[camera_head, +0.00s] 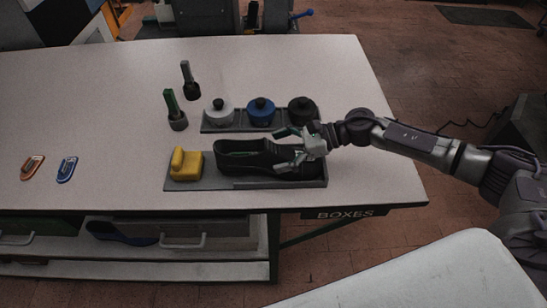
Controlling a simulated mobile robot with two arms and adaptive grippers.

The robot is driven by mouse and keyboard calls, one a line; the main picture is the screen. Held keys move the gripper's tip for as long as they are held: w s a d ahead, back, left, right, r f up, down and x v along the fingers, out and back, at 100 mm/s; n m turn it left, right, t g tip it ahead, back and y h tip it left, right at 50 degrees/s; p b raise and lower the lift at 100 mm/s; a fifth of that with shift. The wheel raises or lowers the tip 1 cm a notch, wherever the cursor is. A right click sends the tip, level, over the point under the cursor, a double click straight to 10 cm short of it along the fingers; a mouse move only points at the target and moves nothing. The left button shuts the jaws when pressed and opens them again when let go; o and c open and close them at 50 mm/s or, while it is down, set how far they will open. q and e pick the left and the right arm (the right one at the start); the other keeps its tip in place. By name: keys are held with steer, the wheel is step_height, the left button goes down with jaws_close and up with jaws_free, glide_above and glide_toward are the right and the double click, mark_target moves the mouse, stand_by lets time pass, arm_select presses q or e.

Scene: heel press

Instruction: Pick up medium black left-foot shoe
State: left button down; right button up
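A black shoe (243,153) lies lengthwise on a grey tray (208,184) near the table's front edge. A second dark piece (309,170) shows at the tray's right end, partly hidden by my gripper. My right gripper (285,149) reaches in from the right at the right end of the shoe. Its fingers are spread apart, one toward the far side and one toward the near side of the shoe. Whether they touch it cannot be told. My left gripper is not in view.
A yellow block (186,164) sits on the tray's left end. Behind, a rack (239,123) holds white (218,111), blue (261,110) and black (301,110) round pieces. Two brushes (175,111) stand left of it. Two small tags (66,169) lie far left.

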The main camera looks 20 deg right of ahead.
steer(key=c, duration=1.3)
steer(key=shift+r, duration=0.1)
steer(key=shift+c, duration=0.5)
